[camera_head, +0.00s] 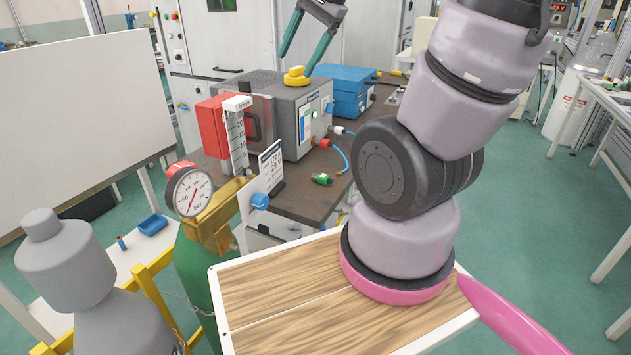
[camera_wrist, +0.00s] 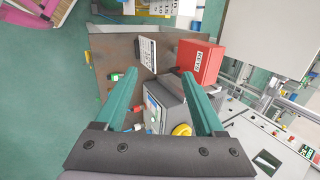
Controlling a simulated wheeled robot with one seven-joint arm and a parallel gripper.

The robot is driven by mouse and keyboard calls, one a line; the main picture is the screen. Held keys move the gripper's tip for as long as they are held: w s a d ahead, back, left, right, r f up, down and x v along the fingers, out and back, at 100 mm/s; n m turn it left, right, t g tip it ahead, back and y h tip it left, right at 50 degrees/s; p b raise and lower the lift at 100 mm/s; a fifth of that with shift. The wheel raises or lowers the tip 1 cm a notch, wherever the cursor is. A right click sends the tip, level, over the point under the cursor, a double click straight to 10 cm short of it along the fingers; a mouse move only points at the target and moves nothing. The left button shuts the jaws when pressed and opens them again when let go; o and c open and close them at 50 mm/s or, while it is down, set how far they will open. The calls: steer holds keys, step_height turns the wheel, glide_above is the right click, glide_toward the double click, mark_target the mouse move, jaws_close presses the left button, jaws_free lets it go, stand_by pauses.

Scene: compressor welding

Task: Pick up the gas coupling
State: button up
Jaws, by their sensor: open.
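A small green-and-black fitting, which looks like the gas coupling (camera_head: 322,179), lies on the brown worktable (camera_head: 297,203) in front of the grey machine. In the wrist view a small green piece that appears to be the same fitting (camera_wrist: 115,77) lies just left of the left finger. My gripper (camera_head: 296,66) is open, with nothing between its green fingers, above the grey machine (camera_head: 262,97). In the wrist view the gripper (camera_wrist: 160,74) points down over the machine and table, apart from the fitting.
A yellow knob (camera_head: 297,77) sits on the machine. A red box (camera_head: 212,125), a flowmeter (camera_head: 237,140) and a label stand (camera_head: 270,168) are at its left. A blue box (camera_head: 343,92) is behind. A pressure gauge (camera_head: 191,192) tops a green cylinder. A blue hose hangs near the fitting.

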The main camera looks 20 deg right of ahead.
steer(key=w+f+m+g, duration=0.1)
steer(key=w+f+m, duration=0.3)
steer(key=f, duration=0.2)
steer(key=m+g+h, duration=0.3)
steer(key=m+h, duration=0.1)
steer(key=m, duration=1)
glide_above(323, 175)
steer(key=f, duration=2.5)
steer(key=shift+s+a+f, duration=0.15)
steer(key=shift+s, duration=0.15)
steer(key=f, duration=0.6)
steer(key=shift+w+f, duration=0.2)
jaws_close()
